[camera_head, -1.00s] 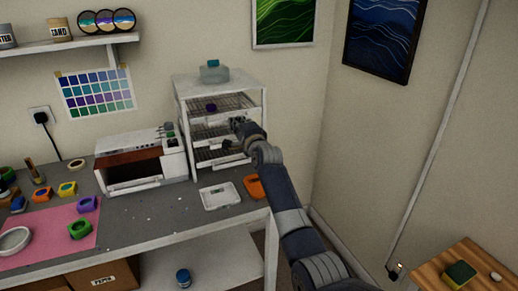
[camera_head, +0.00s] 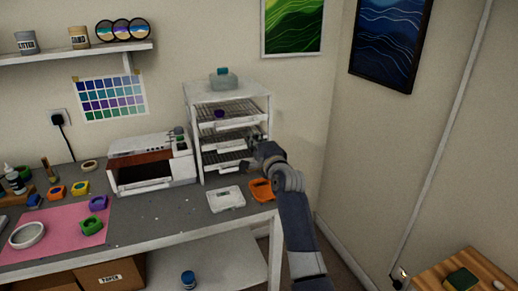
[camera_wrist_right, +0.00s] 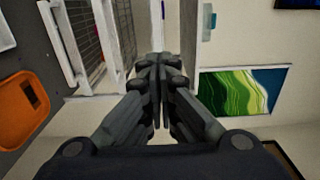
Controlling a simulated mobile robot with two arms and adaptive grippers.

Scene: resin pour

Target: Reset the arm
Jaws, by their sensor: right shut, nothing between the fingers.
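My right arm reaches in from the lower right in the head view, and its gripper (camera_head: 252,162) is in front of the right side of the white drying rack (camera_head: 203,150). In the right wrist view the fingers of this gripper (camera_wrist_right: 158,62) are together, with nothing between them. The rack's wire shelves show at the upper left there. A purple item (camera_head: 219,113) sits on the top shelf. In the head view I cannot tell whether the gripper touches the rack. My left gripper does not show.
A white oven-like machine (camera_head: 150,180) stands left of the rack.

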